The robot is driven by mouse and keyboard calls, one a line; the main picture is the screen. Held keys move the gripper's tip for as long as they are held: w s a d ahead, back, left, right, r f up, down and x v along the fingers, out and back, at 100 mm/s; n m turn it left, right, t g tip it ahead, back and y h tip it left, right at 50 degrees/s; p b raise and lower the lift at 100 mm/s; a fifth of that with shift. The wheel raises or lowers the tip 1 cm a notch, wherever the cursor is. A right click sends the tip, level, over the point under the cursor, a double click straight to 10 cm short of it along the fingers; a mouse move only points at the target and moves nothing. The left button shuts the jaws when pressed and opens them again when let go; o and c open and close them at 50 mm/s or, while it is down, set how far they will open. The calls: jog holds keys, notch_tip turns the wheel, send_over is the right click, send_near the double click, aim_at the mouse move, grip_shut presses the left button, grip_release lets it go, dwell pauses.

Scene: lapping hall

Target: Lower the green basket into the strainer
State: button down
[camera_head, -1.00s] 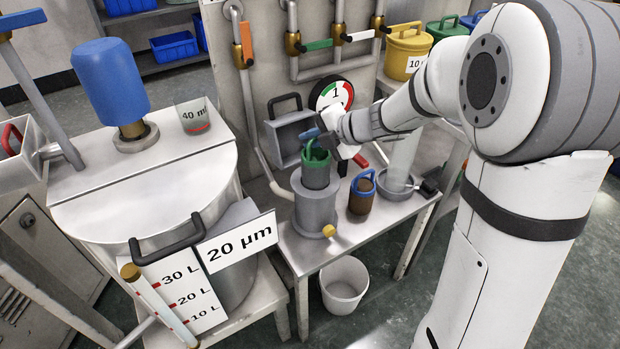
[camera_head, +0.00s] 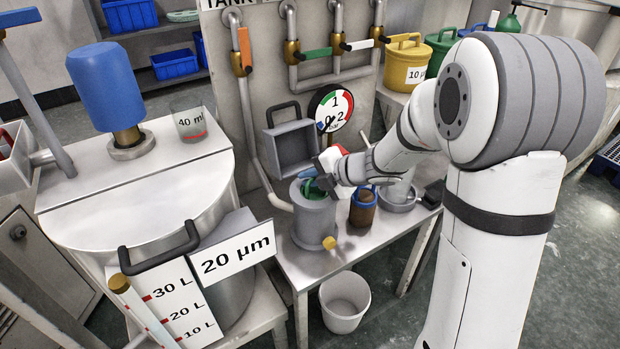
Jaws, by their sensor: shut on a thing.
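The strainer (camera_head: 314,222) is a grey upright cylinder with a brass knob low on its front, standing on the small metal table. The green basket (camera_head: 311,190) sits down inside the strainer's mouth, with only its green top part showing above or at the rim. My gripper (camera_head: 318,177) is right over the strainer's mouth and is shut on the green basket at its top. The arm and gripper partly hide the grip. I cannot tell whether the basket rests on the bottom.
A brown basket with a blue handle (camera_head: 363,207) stands right of the strainer, near a grey round dish (camera_head: 395,203). An open grey box (camera_head: 292,148) and a pressure gauge (camera_head: 330,106) are behind. A white bucket (camera_head: 344,303) is on the floor below. A large tank (camera_head: 140,205) stands left.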

jog(key=c, duration=1.5)
grip_release()
jog(key=shift+s+d+r, duration=0.15)
jog(key=shift+d+r, duration=0.1)
jog(key=p+v, duration=0.3)
jog(key=v, duration=0.8)
jog(key=shift+s+d+r+p, duration=0.1)
jog(key=shift+d+p, duration=0.05)
jog(key=shift+p, duration=0.25)
